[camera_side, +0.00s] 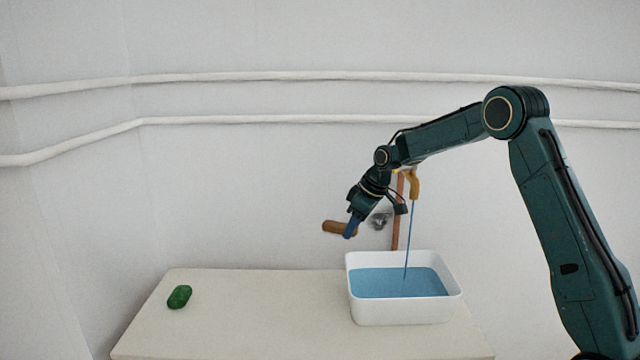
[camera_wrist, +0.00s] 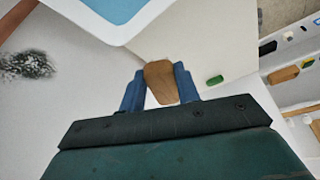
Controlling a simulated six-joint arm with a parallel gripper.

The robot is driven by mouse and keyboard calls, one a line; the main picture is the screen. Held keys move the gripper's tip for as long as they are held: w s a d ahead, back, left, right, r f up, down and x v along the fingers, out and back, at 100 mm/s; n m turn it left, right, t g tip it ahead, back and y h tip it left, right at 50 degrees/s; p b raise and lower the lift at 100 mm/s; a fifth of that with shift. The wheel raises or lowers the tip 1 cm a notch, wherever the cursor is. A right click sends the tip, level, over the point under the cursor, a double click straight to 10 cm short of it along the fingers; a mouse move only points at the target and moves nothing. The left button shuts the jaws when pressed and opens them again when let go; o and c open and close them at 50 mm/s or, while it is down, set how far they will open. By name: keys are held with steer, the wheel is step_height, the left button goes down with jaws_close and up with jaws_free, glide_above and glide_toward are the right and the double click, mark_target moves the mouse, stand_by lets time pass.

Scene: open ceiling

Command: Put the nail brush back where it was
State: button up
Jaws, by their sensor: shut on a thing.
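My gripper (camera_side: 350,226) is shut on a brown nail brush (camera_side: 334,227) and holds it in the air above the table, to the left of the basin. In the wrist view the brush (camera_wrist: 161,84) sits between the two blue fingers of my gripper (camera_wrist: 160,76). Only its plain brown side shows there; bristles cannot be made out. The brush is clear of the table and the basin.
A white basin (camera_side: 405,313) of blue water stands on the pale table (camera_side: 250,320) under a running tap (camera_side: 413,185). A green soap-like block (camera_side: 179,297) lies at the left. Table between is clear. The wrist view shows a brown block (camera_wrist: 283,74) at right.

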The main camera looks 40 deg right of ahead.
steer(key=w+a+m, duration=0.1)
steer(key=w+a, duration=0.3)
steer(key=a, duration=0.5)
steer(key=w+a+m+h, duration=0.1)
steer(key=w+a, duration=0.3)
steer(key=a, duration=0.5)
steer(key=w+a+m, duration=0.1)
steer(key=w+a, duration=0.4)
steer(key=a, duration=0.4)
steer(key=shift+a+f+m, duration=0.2)
steer(key=shift+f+m, duration=0.05)
steer(key=shift+m, duration=0.15)
steer(key=shift+f, duration=0.1)
step_height(320, 180, down, 16)
steer(key=shift+r, duration=0.2)
steer(key=shift+f, duration=0.1)
steer(key=shift+f, duration=2.05)
steer(key=o, duration=1)
steer(key=shift+f, duration=0.1)
